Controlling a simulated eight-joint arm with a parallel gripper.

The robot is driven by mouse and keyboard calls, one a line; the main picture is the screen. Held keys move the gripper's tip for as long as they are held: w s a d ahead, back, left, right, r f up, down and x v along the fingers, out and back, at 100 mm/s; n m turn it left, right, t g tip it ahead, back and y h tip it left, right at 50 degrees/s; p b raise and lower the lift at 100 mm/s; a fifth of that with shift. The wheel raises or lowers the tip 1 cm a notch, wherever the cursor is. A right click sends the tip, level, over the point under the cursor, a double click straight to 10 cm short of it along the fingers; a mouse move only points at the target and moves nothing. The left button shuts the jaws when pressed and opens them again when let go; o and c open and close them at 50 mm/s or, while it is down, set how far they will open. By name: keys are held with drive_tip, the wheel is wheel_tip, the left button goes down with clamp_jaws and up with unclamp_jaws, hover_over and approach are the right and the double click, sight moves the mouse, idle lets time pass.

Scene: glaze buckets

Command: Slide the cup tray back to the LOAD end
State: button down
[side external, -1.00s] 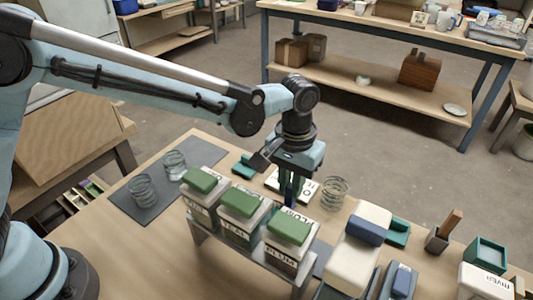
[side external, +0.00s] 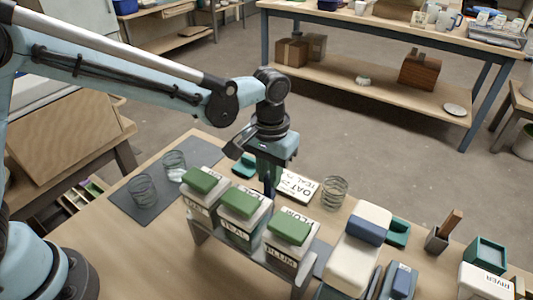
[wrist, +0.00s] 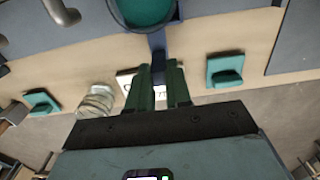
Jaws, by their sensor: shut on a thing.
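My gripper (side external: 269,176) points down behind the rack of lidded buckets, its green fingers shut on a dark blue upright handle (side external: 268,188). In the wrist view the handle (wrist: 157,42) stands between the fingers (wrist: 159,85), joined to or beside a round dark-rimmed cup (wrist: 143,12) with teal inside. The cup tray itself is mostly hidden by the rack in the side view, and I cannot make out its outline. No LOAD marking is readable.
The rack (side external: 235,243) holds white buckets with green lids (side external: 239,203). A lettered card (side external: 298,187) and a glass jar (side external: 334,193) are to the gripper's right. Two jars stand on a grey mat (side external: 150,203) at left. Teal blocks (side external: 244,167) (side external: 398,233) lie along the far edge.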

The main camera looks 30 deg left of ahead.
drive_tip(key=shift+a, duration=3.1)
drive_tip(key=shift+a, duration=2.05)
drive_tip(key=c, duration=1.1)
unclamp_jaws()
drive_tip(key=shift+r, duration=0.1)
wheel_tip(320, 180, up, 7)
drive_tip(key=shift+f, duration=0.1)
